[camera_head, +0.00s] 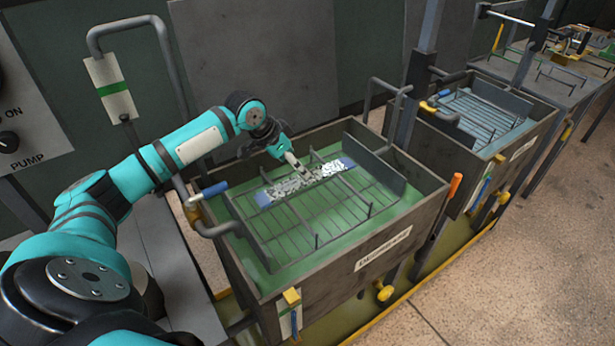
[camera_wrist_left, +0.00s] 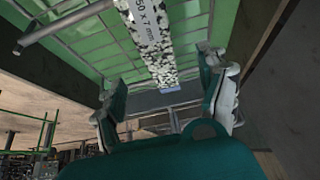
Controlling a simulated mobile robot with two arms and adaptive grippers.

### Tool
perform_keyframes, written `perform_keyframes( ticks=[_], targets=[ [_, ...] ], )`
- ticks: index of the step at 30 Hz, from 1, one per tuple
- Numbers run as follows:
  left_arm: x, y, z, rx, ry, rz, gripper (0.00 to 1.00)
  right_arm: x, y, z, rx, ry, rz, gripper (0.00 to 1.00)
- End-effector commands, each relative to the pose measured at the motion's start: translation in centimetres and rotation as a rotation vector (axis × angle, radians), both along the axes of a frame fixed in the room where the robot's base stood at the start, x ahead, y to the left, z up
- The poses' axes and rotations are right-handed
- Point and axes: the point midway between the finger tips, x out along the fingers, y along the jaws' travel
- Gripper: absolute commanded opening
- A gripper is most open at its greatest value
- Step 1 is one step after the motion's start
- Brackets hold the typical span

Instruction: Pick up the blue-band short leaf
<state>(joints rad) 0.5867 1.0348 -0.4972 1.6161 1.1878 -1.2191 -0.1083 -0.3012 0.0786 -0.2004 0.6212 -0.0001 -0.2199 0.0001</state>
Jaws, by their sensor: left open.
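The blue-band short leaf (camera_head: 320,173) is a flat, speckled black-and-white strip with blue bands at its ends. It lies across the wire rack in the green-lit tank labelled like "DEGREASE". In the left wrist view the leaf (camera_wrist_left: 152,42) runs down from the top edge, with a white size label and a blue end. My left gripper (camera_head: 298,168) is over the middle of the leaf in the head view and hides part of it. In the wrist view its two fingers (camera_wrist_left: 162,78) are spread apart, with the leaf's end between them in the picture. I cannot tell the gap in height. My right gripper is not in view.
The tank's dark rim (camera_head: 425,205) and the upright rack plate (camera_head: 371,163) stand around the leaf. A blue-handled pipe (camera_head: 214,189) is at the tank's left. A second tank (camera_head: 500,140) and a work table (camera_head: 567,75) stand to the right. The floor at lower right is clear.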

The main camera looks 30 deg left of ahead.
Motion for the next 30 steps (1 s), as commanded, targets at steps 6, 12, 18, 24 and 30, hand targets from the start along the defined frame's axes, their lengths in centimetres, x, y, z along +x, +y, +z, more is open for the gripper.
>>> perform_keyframes(
  ticks=[6, 12, 18, 24, 30],
  targets=[
    [0.9, -0.3, -1.5, 0.0, -0.001, 0.0, 0.76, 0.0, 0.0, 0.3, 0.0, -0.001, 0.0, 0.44],
    [1.6, -0.9, -3.6, -0.003, 0.002, 0.002, 0.76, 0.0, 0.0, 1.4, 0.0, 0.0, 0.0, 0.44],
    [2.7, -1.4, -5.9, -0.001, -0.002, 0.001, 0.76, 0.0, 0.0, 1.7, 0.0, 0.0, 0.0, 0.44],
    [2.8, -1.4, -6.3, 0.001, -0.002, 0.001, 0.76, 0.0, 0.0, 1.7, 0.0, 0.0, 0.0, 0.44],
    [2.8, -1.4, -6.2, 0.001, -0.002, 0.001, 0.6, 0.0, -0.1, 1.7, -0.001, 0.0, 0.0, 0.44]
  ],
)
